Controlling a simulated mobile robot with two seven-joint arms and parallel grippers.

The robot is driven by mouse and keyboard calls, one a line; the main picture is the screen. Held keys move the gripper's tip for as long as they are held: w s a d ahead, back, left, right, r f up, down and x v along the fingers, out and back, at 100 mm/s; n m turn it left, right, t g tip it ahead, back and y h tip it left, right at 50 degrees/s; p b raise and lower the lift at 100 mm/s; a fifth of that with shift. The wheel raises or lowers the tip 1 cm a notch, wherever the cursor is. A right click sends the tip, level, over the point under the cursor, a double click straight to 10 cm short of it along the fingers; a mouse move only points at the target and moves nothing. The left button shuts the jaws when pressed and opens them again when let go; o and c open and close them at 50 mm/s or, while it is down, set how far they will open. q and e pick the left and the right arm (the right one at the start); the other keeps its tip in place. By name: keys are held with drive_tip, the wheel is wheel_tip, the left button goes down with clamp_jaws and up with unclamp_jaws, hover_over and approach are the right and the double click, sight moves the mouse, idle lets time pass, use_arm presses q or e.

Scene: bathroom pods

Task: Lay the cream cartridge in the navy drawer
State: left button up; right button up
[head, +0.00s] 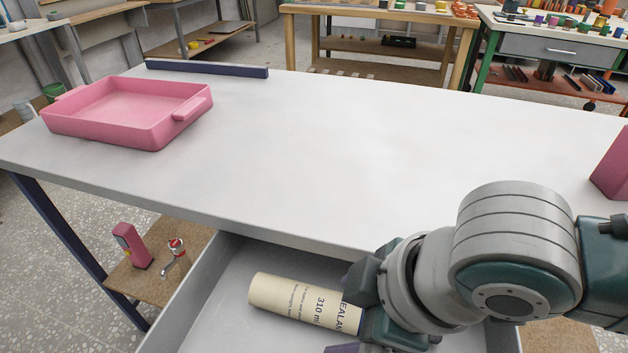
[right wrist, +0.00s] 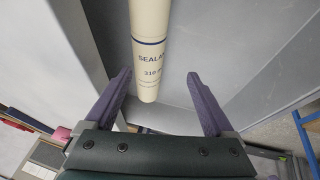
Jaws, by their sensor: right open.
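The cream cartridge (head: 285,299), printed with dark lettering, lies on its side inside the open drawer (head: 232,262) under the worktop. Its near end is hidden behind my right gripper in the head view. The drawer's visible inside is grey; I see no navy face on it. My right gripper (head: 352,314) is over the drawer at the cartridge's right end. In the right wrist view the cartridge (right wrist: 150,50) runs between the two purple fingers, which are spread with clear gaps on both sides. My left gripper is not in view.
The white worktop (head: 330,150) above the drawer is mostly clear. A pink tray (head: 125,138) stands at its left, a dark bar (head: 206,70) at its back edge, and a pink object (head: 612,168) at its right. A low wooden shelf (head: 150,282) holds small items left of the drawer.

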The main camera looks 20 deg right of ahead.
drive_tip(key=s+r+m+p, duration=0.25)
drive_tip(key=s+r, duration=0.25)
drive_tip(key=r, duration=0.3)
use_arm(q)
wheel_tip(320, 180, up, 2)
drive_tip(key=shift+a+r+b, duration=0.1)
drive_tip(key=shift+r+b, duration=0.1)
drive_tip(key=shift+b, duration=0.25)
use_arm(e)
drive_tip(key=s+d+r+m+h, duration=0.1)
drive_tip(key=s+d+m+h, duration=0.1)
drive_tip(key=s+d+m, duration=0.5)
drive_tip(key=shift+d+r+g, duration=0.25)
drive_tip(key=shift+d+g, duration=0.05)
drive_tip(key=shift+s, duration=0.2)
